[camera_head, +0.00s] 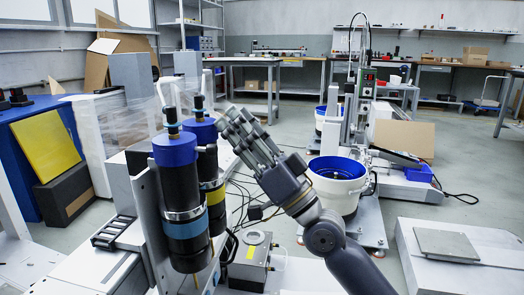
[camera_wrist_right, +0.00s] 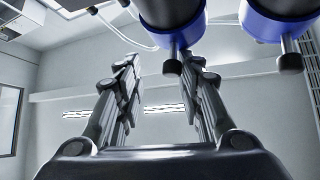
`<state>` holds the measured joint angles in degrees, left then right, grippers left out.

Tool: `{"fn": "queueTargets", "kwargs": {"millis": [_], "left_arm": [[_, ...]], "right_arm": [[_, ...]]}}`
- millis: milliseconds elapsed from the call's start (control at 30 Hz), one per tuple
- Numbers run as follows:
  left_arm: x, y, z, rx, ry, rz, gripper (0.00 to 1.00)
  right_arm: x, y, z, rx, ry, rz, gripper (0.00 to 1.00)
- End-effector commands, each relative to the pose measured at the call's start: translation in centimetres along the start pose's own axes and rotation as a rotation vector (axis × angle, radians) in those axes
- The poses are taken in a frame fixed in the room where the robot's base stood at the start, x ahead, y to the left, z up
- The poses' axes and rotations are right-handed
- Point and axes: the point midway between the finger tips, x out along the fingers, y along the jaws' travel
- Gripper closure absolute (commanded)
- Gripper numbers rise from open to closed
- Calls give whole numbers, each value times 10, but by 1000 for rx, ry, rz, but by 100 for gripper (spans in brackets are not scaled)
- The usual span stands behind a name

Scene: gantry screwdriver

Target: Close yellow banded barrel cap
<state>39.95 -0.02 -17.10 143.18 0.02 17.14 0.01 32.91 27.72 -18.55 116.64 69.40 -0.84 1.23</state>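Two black barrels with blue tops stand side by side in the head view. The rear one is the yellow banded barrel (camera_head: 211,192), partly hidden behind the blue banded barrel (camera_head: 182,205). Its blue cap (camera_head: 202,131) has a dark knob on top. My right gripper (camera_head: 232,122) is just right of this cap, apart from it as far as I can tell. In the right wrist view, the gripper (camera_wrist_right: 160,78) has its fingers apart with nothing between them. Two blue caps show upside down above them, their bands out of view. My left gripper is not in view.
A white bucket with a blue rim (camera_head: 337,187) stands right of my right arm. A small metal box (camera_head: 250,262) with cables sits below the gripper. A grey upright plate (camera_head: 150,225) stands left of the barrels. Open floor lies further right.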

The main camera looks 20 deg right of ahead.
Motion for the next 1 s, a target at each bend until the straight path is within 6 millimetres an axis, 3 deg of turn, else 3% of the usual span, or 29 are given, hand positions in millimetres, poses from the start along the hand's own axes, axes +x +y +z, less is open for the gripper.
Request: {"fn": "queueTargets", "kwargs": {"millis": [33, 633, 1000], "left_arm": [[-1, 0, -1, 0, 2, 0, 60], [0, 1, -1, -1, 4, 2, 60], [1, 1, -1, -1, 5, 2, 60]], "right_arm": [[-9, 5, 16, 2, -40, 11, 66], [-96, 0, 2, 0, -12, 4, 66], [-116, -1, -2, 0, 0, 1, 66]]}}
